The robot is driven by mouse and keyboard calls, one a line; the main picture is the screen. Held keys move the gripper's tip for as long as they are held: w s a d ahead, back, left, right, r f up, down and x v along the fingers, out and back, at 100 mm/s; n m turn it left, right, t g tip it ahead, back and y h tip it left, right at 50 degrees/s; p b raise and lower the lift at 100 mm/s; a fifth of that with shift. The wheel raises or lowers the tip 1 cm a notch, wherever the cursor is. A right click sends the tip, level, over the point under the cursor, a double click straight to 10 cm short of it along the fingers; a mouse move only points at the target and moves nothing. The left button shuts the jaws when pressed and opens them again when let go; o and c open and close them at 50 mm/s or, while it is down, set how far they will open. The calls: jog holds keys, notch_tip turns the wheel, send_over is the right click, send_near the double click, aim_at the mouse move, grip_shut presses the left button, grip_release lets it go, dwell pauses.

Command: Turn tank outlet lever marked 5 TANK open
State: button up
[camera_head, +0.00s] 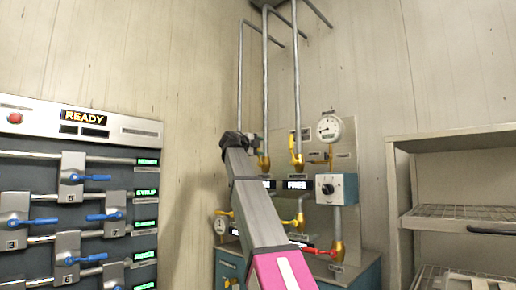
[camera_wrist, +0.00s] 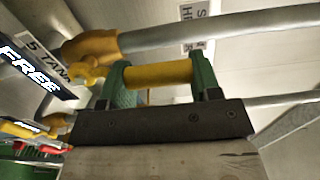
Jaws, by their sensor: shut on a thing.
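The yellow lever (camera_wrist: 155,76) lies between the two green fingers of my gripper (camera_wrist: 160,80) in the wrist view, and the gripper is shut on it. The lever joins a brass valve (camera_wrist: 90,46) at upper left and runs roughly alongside the grey pipe (camera_wrist: 200,27). A label reading 5 TANK (camera_wrist: 43,62) is beside the valve. A lit display reading FREE (camera_wrist: 30,70) is at the left. In the head view my arm covers this part of the panel, and I cannot make out the fingers or the held lever there.
The piping panel carries a round gauge (camera_head: 329,129), a switch box (camera_head: 336,188) and a red lever (camera_head: 318,250). A board with several blue levers (camera_head: 86,177) stands at left. A wire-shelf rack (camera_head: 455,212) stands at right.

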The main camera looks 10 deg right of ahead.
dwell(0.3)
jog(key=o, duration=1.3)
jog(key=v, duration=1)
jog(key=shift+s+a, duration=0.25)
jog(key=shift+a, duration=0.05)
